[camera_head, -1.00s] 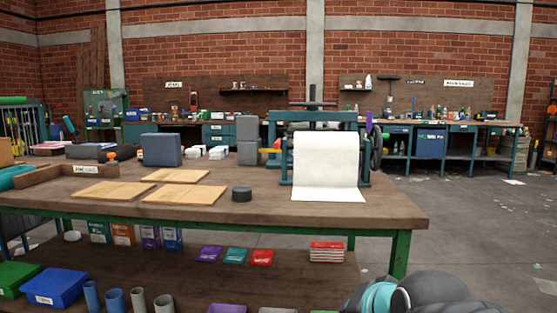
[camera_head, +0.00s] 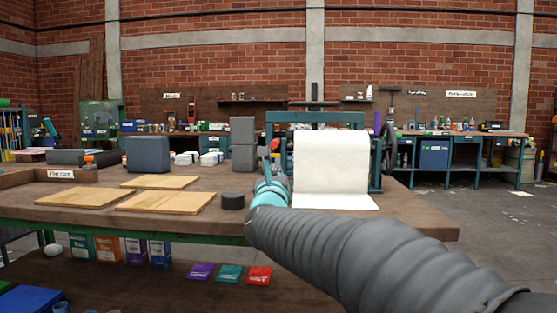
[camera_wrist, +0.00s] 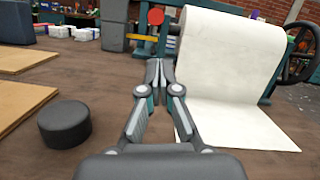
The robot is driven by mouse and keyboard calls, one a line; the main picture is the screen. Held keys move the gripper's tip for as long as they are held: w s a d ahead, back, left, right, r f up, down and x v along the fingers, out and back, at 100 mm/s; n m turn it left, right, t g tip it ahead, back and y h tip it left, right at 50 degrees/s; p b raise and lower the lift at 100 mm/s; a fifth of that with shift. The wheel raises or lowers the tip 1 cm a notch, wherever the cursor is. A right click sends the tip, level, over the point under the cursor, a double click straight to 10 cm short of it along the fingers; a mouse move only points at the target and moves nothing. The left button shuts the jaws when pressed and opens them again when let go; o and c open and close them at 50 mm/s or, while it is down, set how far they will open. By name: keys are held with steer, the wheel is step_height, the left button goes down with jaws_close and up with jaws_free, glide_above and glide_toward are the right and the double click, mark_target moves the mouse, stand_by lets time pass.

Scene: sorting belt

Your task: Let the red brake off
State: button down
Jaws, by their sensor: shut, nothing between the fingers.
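The red knob (camera_wrist: 155,16) of the brake stands at the left side of the teal machine in the wrist view, above a yellow bar (camera_wrist: 148,37). The knob also shows in the head view (camera_head: 275,144), just above my gripper. My gripper (camera_wrist: 160,68) is shut and empty, its fingertips together in front of the machine and apart from the red knob. In the head view my arm hides the lower left part of the machine. A white sheet (camera_head: 330,165) hangs from the machine's roll and spreads on the bench.
A dark round puck (camera_wrist: 64,124) lies left of my gripper. Thin wooden boards (camera_head: 166,199) lie further left. Grey blocks (camera_head: 243,155) stand behind on the bench (camera_head: 420,218). A handwheel (camera_wrist: 300,55) is at the machine's right side.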

mark_target(276, 143)
steer(key=shift+a, duration=0.2)
steer(key=p+x, duration=0.2)
steer(key=x, duration=0.8)
steer(key=shift+d, duration=0.1)
steer(key=shift+r, duration=0.1)
